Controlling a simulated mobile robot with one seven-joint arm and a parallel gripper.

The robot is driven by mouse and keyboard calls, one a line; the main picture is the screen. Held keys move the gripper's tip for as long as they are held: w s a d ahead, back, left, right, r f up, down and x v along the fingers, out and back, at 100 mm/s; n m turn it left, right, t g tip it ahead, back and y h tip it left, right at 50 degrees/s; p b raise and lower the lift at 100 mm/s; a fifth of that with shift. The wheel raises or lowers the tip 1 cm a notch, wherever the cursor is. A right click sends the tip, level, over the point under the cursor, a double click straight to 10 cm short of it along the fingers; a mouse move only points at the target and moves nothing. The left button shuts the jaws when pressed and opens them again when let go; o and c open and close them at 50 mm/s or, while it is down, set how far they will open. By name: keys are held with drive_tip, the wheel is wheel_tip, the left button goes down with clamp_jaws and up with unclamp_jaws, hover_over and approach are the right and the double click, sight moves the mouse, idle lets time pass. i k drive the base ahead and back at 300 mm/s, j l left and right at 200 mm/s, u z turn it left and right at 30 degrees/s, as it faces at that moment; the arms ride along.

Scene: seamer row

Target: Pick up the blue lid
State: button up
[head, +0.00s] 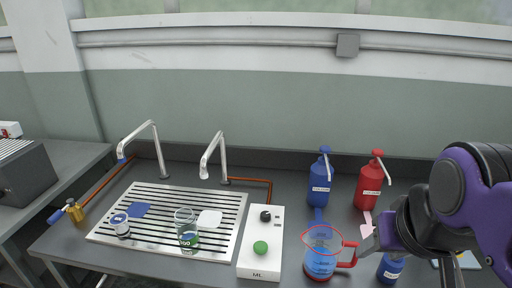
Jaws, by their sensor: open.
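A flat blue piece (138,210), which looks like the blue lid, lies on the slotted metal grate (232,212) at the left. A flat white piece (210,219) lies to its right on the same grate. A white and blue can (121,226) stands just in front of the blue piece. My gripper (371,243) is at the right, by the red-rimmed jug, far from the blue piece. Its jaws are open, and nothing shows between them; my wrist hides part of it.
A glass with a green label (187,236) stands on the grate below two taps. A white control box (260,245) with a green button is beside it. A jug (320,262), a blue pump bottle (322,182), a red one (369,185) and a blue container (390,268) crowd the right.

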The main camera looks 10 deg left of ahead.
sight(117, 219)
drive_tip(key=j+u, duration=0.15)
drive_tip(key=u, duration=0.25)
drive_tip(key=k+j+u, duration=0.1)
drive_tip(key=u, duration=0.25)
drive_tip(key=j+u, duration=0.2)
drive_tip(key=u, duration=0.2)
drive_tip(key=j+u, duration=0.15)
drive_tip(key=u, duration=0.2)
drive_tip(key=i+j+z, duration=0.15)
drive_tip(key=j, duration=0.2)
drive_tip(key=i+j+z, duration=0.15)
drive_tip(key=j, duration=0.25)
drive_tip(key=i+j+z, duration=0.15)
drive_tip(key=j, duration=0.25)
drive_tip(key=i+j+z, duration=0.15)
drive_tip(key=j, duration=0.25)
drive_tip(key=j+z, duration=0.15)
drive_tip(key=j, duration=0.25)
